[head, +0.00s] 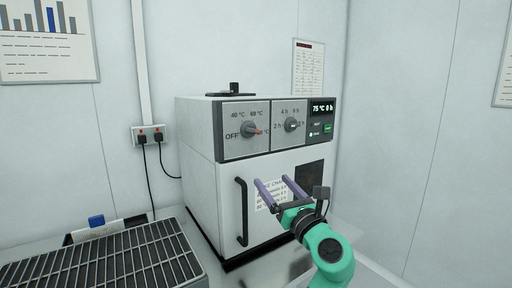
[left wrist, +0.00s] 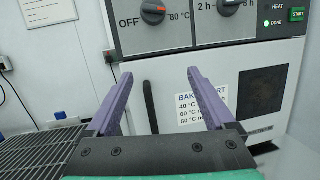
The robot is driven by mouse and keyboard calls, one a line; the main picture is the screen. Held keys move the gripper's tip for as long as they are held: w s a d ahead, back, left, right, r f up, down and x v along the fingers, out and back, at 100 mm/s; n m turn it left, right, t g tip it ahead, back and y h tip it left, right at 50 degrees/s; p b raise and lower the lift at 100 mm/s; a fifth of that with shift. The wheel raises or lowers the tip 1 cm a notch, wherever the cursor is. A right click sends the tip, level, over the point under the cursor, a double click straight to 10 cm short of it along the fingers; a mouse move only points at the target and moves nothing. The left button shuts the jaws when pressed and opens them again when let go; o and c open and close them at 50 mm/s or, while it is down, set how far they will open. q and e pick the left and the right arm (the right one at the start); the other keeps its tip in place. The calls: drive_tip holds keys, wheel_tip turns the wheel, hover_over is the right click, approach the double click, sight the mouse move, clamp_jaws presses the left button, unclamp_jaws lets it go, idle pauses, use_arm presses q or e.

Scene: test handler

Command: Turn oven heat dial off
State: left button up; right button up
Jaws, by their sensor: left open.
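The oven (head: 200,150) is a white box with a dark control strip on its upper front. Its heat dial (head: 249,130) is a dark knob with a red pointer turned right, toward the 80 °C mark and away from OFF at the left. The dial also shows at the top of the left wrist view (left wrist: 152,14). My left gripper (head: 271,180), with purple fingers, is open and empty in front of the oven door, below the dial and apart from it. Its fingers also show in the left wrist view (left wrist: 159,74). My right gripper is not in view.
A timer dial (head: 291,125) sits right of the heat dial. The display (head: 322,107) reads 75 °C 0 h; the DONE light is green. A door handle (head: 242,211) sticks out at the door's left. A metal rack (head: 100,260) lies at left.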

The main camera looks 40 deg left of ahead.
use_arm(q)
drive_tip(key=m+y, duration=0.2)
approach(253, 132)
drive_tip(key=p+x, duration=0.2)
drive_tip(key=x, duration=0.1)
drive_tip(key=p+x, duration=0.3)
drive_tip(key=x, duration=0.1)
drive_tip(key=shift+w+r, duration=0.1)
drive_tip(key=shift+r, duration=0.2)
drive_tip(key=shift+w+a, duration=0.2)
drive_tip(key=shift+a, duration=0.4)
drive_tip(key=c, duration=1.4)
